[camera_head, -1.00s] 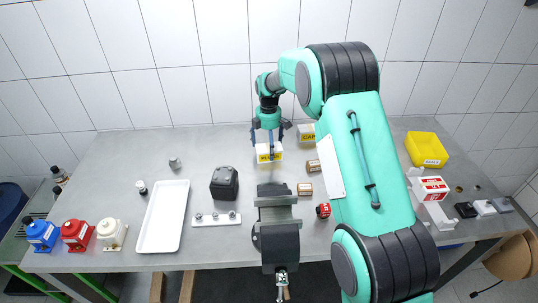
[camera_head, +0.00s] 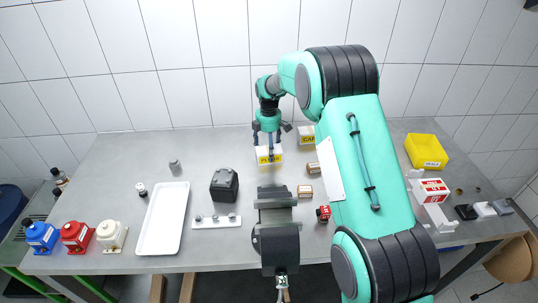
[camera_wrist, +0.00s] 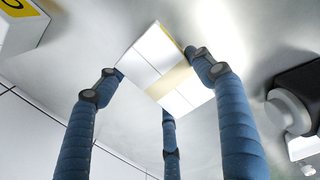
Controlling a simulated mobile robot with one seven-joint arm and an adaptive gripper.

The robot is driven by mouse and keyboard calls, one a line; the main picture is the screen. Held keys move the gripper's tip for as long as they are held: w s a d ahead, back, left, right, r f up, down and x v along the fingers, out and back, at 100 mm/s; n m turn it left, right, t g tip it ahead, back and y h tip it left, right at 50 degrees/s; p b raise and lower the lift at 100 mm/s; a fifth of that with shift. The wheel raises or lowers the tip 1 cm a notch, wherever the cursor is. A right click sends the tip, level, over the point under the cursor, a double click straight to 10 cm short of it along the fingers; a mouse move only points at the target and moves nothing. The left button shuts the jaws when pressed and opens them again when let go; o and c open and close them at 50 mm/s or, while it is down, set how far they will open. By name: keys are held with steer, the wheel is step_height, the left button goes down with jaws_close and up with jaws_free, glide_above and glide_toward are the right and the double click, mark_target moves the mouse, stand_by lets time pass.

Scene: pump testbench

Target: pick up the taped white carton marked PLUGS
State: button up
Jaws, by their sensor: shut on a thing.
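The white carton marked PLUGS (camera_head: 264,160), with a yellow label, is on the back middle of the grey table in the head view. My gripper (camera_head: 269,148) comes down on it from above, its fingers closed around the carton. In the wrist view the carton (camera_wrist: 165,68) shows its pale top with a tan tape strip, and the blue fingers of my gripper (camera_wrist: 165,85) press at its sides. I cannot tell whether the carton is clear of the table.
Another white carton with a yellow label (camera_head: 307,140) stands just right of the PLUGS carton. A vise (camera_head: 278,225) is in front, a black block (camera_head: 224,185) to the left front, and a white tray (camera_head: 163,218) further left. A yellow bin (camera_head: 426,150) is far right.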

steer(key=shift+r, duration=0.1)
steer(key=shift+r+p, duration=0.6)
steer(key=shift+r, duration=1)
steer(key=shift+s+r, duration=0.15)
steer(key=shift+s, duration=0.15)
steer(key=s+d+r+p, duration=0.1)
steer(key=s+d+p, duration=0.1)
steer(key=s, duration=1.3)
steer(key=shift+d, duration=0.3)
steer(key=shift+r, duration=0.15)
